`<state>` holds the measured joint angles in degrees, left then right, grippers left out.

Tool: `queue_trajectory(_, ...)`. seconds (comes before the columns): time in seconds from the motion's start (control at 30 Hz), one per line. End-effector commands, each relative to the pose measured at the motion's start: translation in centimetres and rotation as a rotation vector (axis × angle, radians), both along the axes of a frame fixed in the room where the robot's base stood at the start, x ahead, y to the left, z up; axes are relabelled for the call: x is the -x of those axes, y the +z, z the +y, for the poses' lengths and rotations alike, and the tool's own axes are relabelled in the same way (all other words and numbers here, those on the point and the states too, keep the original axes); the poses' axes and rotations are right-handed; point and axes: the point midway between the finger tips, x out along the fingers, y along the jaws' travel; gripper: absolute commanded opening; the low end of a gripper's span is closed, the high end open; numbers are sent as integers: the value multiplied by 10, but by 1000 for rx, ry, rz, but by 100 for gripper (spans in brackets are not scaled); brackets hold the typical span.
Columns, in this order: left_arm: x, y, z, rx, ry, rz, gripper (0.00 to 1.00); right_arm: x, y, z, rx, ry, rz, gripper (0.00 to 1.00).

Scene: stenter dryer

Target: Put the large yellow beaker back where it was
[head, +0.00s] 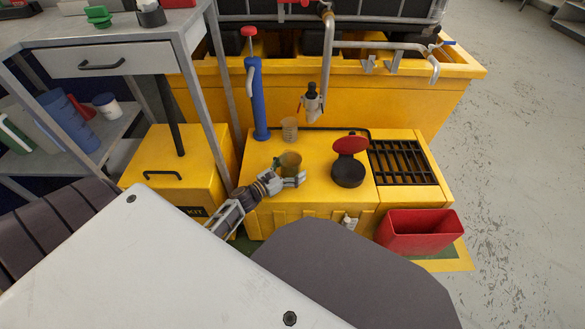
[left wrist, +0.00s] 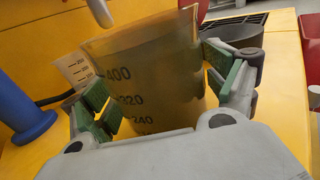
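The large yellow beaker (head: 291,160) is see-through with a yellow tint and stands upright in the picture, over the front part of the yellow cabinet top. In the left wrist view the beaker (left wrist: 150,70) shows marks 400, 320 and 240. My left gripper (head: 288,182) is at its lower part. In the left wrist view the left gripper's (left wrist: 170,106) green-padded fingers lie on both sides of the beaker. I cannot tell whether both pads press on it, or whether its base touches the top. My right gripper is not in view.
A smaller clear beaker (head: 289,129) stands behind, near a blue pump (head: 257,100). A red bin (head: 418,231) stands at the front right. A metal tap (head: 313,100) hangs above.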

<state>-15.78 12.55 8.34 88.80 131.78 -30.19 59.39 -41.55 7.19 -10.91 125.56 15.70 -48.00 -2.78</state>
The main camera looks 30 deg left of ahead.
Motion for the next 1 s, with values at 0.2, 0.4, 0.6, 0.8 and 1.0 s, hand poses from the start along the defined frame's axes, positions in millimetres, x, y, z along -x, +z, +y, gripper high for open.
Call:
queue_trajectory(0.2,0,0,0,0,0,0,89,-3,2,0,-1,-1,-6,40)
queue_trajectory(0.4,0,2,0,0,0,0,89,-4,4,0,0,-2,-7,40)
queue_trajectory(0.6,10,3,3,1,1,1,89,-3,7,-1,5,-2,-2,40)
queue_trajectory(0.8,31,4,10,1,2,3,89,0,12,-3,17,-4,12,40)
queue_trajectory(1.0,58,4,19,2,2,3,89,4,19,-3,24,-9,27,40)
